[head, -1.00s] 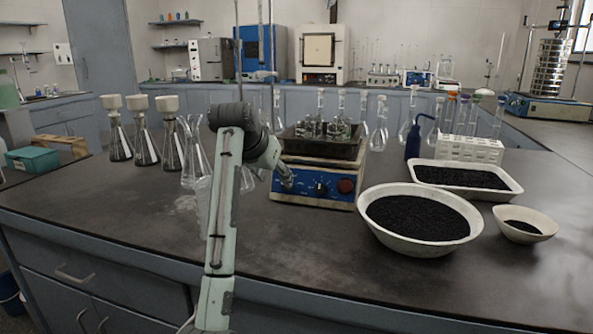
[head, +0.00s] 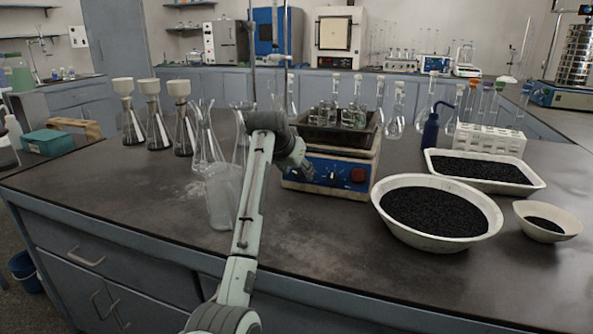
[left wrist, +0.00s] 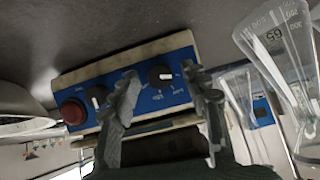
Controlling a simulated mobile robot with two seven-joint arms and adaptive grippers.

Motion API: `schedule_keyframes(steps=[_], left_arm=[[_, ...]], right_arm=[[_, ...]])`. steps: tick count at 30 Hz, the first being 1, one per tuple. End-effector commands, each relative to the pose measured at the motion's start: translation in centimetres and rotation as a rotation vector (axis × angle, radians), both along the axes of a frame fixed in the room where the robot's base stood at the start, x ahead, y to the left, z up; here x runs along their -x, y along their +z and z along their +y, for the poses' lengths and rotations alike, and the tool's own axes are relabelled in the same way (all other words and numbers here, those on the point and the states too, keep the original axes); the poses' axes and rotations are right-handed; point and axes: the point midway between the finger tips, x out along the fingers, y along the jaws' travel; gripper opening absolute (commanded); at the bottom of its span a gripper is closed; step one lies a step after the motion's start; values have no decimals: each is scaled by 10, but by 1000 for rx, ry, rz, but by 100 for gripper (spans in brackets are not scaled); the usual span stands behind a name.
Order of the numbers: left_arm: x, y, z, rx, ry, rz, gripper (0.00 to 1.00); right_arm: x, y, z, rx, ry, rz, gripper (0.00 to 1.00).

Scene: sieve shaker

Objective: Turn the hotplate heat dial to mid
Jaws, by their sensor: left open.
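The hotplate (head: 330,187) stands on the dark bench with its blue front panel towards me. My left gripper (head: 306,172) is at the left part of that panel and hides the dial there. In the left wrist view, which is turned over, the open fingers of my gripper (left wrist: 163,78) flank a black dial (left wrist: 160,75) with a white mark. I cannot tell whether they touch it. A second dial (left wrist: 97,96) sits behind the other finger, beside a red button (left wrist: 73,111). The panel lettering is too small to read. My right gripper is not in view.
A dark tray (head: 313,132) with glassware sits on the hotplate. A clear beaker (head: 222,196) and flasks (head: 207,145) stand left of my arm. A white bowl of black grains (head: 380,190) stands close to the right. The front of the bench is mostly clear.

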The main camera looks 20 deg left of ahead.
Motion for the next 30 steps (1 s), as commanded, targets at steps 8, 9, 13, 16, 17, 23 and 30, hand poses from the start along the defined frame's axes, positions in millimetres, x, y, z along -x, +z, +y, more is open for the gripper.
schedule_keyframes(steps=[8,9,13,16,17,23,30], left_arm=[[0,0,0,0,0,0,27],[0,0,0,0,0,-1,22],[0,0,0,0,0,0,6],[0,0,0,0,0,0,0],[0,0,0,0,0,0,0],[0,0,0,-23,-8,-1,0],[0,0,-1,-132,-51,-5,0]], right_arm=[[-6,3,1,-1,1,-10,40],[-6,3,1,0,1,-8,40],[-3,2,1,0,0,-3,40],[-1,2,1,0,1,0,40],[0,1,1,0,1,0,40],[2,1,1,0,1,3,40],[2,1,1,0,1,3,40]])
